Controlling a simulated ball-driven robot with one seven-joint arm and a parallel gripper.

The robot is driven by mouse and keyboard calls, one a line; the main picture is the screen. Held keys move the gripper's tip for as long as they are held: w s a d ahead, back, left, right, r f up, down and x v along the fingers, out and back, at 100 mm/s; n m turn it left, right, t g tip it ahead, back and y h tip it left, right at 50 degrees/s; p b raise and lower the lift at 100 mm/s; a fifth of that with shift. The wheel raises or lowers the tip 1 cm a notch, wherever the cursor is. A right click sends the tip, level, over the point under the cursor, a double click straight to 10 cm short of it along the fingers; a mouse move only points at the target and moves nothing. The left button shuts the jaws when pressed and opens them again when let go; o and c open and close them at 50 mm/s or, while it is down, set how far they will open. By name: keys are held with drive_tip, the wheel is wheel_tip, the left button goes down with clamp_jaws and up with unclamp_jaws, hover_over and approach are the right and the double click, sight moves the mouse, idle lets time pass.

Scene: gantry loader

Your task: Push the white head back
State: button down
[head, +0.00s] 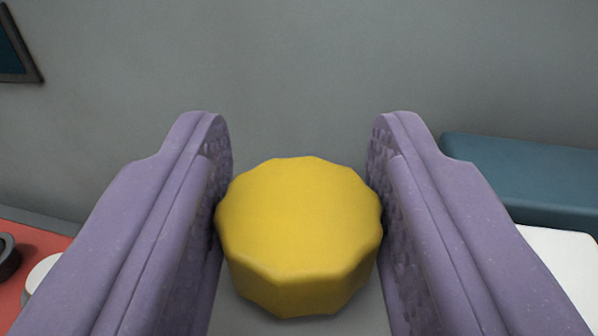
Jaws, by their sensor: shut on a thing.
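My gripper (299,205) has two purple fingers, one on each side of a yellow many-sided knob (299,225). The fingers are shut on the knob, which sits midway between them. A white flat-topped thing (562,262) shows at the lower right, partly hidden by the right finger and cut off by the picture edge. I cannot tell whether it is the white head. What the yellow knob is joined to is hidden below it.
A teal block (525,172) lies at the right, behind the white thing. At the lower left a red surface (25,255) bears a dark round part (8,262) and a white round part (42,272). A dark-framed panel (14,50) hangs on the grey wall (300,60).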

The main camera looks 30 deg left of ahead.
sight(594, 316)
drive_tip(key=d, duration=0.2)
drive_tip(key=w+d, duration=0.1)
drive_tip(key=d, duration=0.2)
drive_tip(key=w+d, duration=0.1)
drive_tip(key=d, duration=0.2)
drive_tip(key=shift+w, duration=0.15)
drive_tip(key=c, duration=1)
unclamp_jaws()
drive_tip(key=o, duration=0.3)
drive_tip(key=shift+w+d, duration=0.1)
drive_tip(key=shift+d, duration=0.1)
drive_tip(key=shift+a, duration=0.1)
drive_tip(key=p+v, duration=0.1)
drive_tip(key=v, duration=0.7)
drive_tip(key=shift+p, duration=0.4)
